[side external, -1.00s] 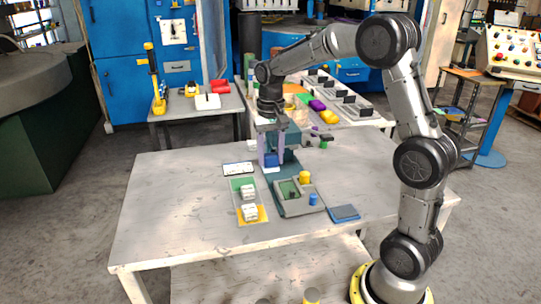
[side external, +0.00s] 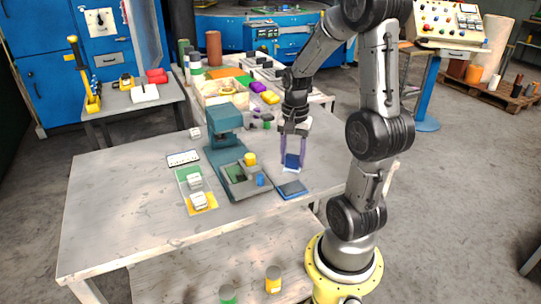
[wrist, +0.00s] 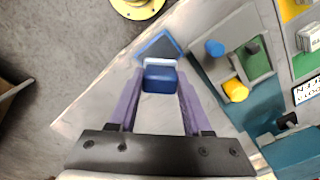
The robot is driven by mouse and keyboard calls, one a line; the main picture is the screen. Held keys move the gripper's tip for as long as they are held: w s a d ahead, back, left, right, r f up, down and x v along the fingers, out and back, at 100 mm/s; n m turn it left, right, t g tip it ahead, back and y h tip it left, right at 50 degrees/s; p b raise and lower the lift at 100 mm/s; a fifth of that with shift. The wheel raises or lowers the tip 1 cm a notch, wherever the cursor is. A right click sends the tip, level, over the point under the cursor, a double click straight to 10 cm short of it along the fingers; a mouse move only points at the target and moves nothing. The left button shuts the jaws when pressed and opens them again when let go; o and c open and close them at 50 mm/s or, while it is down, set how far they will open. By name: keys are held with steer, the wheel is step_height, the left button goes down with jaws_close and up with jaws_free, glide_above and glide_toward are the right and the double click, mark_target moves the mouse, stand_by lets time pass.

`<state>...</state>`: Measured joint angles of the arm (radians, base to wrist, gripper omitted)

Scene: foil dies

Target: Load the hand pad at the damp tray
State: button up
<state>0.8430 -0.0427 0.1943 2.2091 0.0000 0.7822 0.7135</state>
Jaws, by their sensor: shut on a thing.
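The hand pad (side external: 292,161) is a blue block with a white face underneath. My gripper (side external: 292,166) is shut on it, with a purple finger on each side. The damp tray (side external: 293,189) is a flat, dark tray with a blue border near the front right of the table. In the side view the pad hangs apart from the tray, just behind and above it. In the wrist view the pad (wrist: 160,80) sits between the fingertips (wrist: 160,76), and the tray (wrist: 158,42) shows beyond it, partly covered.
A teal press (side external: 222,128) stands left of my gripper. Its grey bed (side external: 236,190) carries a yellow cylinder (side external: 250,159) and a blue cylinder (side external: 260,180). Left of it, white blocks (side external: 198,201) lie on green and yellow squares. The table's left front is clear.

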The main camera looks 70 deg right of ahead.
steer(key=shift+s+d+f, duration=0.15)
steer(key=shift+f, duration=2.85)
steer(key=shift+f, duration=0.6)
steer(key=shift+r, duration=0.1)
steer(key=shift+r, duration=3.5)
